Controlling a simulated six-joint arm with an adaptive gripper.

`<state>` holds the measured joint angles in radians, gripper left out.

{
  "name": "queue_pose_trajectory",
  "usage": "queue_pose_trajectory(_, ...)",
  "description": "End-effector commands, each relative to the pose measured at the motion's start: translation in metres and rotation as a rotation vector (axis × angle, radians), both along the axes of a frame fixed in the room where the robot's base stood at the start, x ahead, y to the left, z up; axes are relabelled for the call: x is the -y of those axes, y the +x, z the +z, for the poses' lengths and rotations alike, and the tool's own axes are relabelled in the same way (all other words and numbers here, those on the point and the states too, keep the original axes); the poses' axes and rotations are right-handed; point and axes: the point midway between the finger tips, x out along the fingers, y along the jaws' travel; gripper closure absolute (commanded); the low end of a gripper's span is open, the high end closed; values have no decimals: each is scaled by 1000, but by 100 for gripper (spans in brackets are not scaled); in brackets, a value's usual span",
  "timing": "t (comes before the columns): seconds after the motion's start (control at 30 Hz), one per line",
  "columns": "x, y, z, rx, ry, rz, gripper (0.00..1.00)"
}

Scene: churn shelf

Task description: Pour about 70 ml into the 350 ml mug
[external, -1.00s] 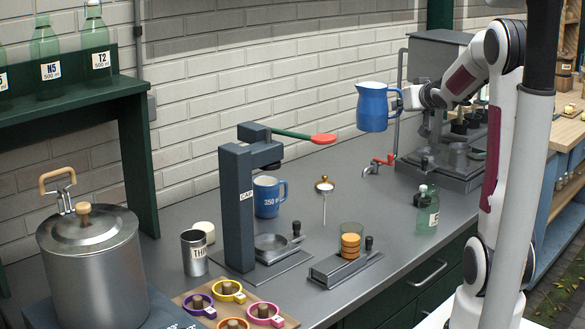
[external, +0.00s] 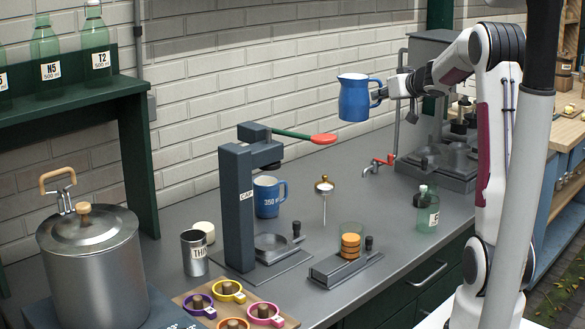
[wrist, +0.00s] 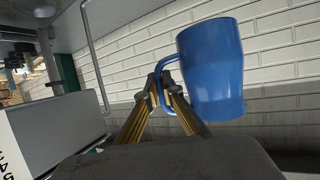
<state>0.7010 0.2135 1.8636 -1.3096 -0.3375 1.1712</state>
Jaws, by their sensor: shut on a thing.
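A blue pitcher (external: 355,98) hangs in the air above the back of the counter, upright in the external view. My gripper (external: 382,92) is shut on its handle, at the pitcher's right side. In the wrist view my gripper (wrist: 164,90) closes on the handle of the blue pitcher (wrist: 212,70). What is inside the pitcher is hidden. The blue mug marked 350 (external: 268,196) stands upright on the counter behind the dark post, below and left of the pitcher. Its contents cannot be seen.
A dark capping press (external: 238,205) with a red-tipped lever (external: 322,139) stands beside the mug. A thermometer-like probe (external: 324,190), a red tap (external: 383,160), a green bottle (external: 427,212) and a steel pot (external: 92,265) are also around. The counter below the pitcher is partly clear.

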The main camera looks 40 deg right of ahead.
Motion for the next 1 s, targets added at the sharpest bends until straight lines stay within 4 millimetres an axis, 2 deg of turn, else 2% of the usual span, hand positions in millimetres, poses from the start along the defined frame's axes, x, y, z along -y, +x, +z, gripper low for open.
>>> queue_pose_trajectory(0.47, 3, 63, -12, 2, 0, 138, 100)
queue_pose_trajectory(1.0, -4, 121, -45, 2, 2, 296, 100)
